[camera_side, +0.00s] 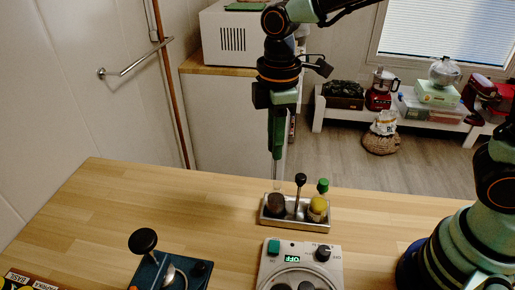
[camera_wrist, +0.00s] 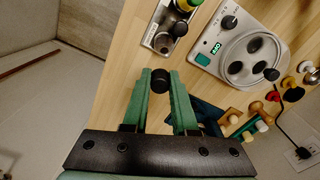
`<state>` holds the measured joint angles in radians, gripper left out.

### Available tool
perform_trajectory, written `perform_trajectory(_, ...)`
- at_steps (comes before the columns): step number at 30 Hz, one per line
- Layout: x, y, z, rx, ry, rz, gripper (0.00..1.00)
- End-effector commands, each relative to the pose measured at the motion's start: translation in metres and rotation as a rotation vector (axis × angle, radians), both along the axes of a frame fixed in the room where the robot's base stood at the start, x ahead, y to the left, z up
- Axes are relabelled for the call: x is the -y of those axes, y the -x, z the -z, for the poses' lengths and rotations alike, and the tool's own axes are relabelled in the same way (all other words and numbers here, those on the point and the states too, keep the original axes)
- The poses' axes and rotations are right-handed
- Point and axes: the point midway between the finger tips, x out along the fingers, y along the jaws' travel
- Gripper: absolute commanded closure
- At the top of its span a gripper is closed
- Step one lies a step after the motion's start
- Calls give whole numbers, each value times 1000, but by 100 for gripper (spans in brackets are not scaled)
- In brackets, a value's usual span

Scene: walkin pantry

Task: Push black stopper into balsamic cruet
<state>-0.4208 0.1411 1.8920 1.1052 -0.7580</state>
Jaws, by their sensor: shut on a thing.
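My gripper (camera_side: 276,154) points straight down above the back left of the cruet tray (camera_side: 296,225). In the wrist view its green fingers (camera_wrist: 160,78) are shut on the round black stopper (camera_wrist: 160,74). The stopper cannot be made out in the side view. The balsamic cruet (camera_side: 276,203), with dark contents, stands in the tray's left place, below the fingers. A pale, slim shape shows between the fingertips and the cruet; I cannot tell whether it is the glass neck or whether the stopper touches it.
The tray's black-knobbed handle (camera_side: 300,180) rises close right of the cruet. A yellow cruet (camera_side: 318,205) with a green stopper (camera_side: 323,185) stands beyond it. A white device (camera_side: 300,262) and a dark blue stand (camera_side: 150,273) are nearer.

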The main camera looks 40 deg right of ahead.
Motion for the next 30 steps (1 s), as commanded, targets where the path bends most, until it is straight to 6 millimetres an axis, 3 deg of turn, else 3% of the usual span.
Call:
perform_trajectory(8,3,10,8,0,0,0,100)
perform_trajectory(30,4,10,64,-1,1,0,100)
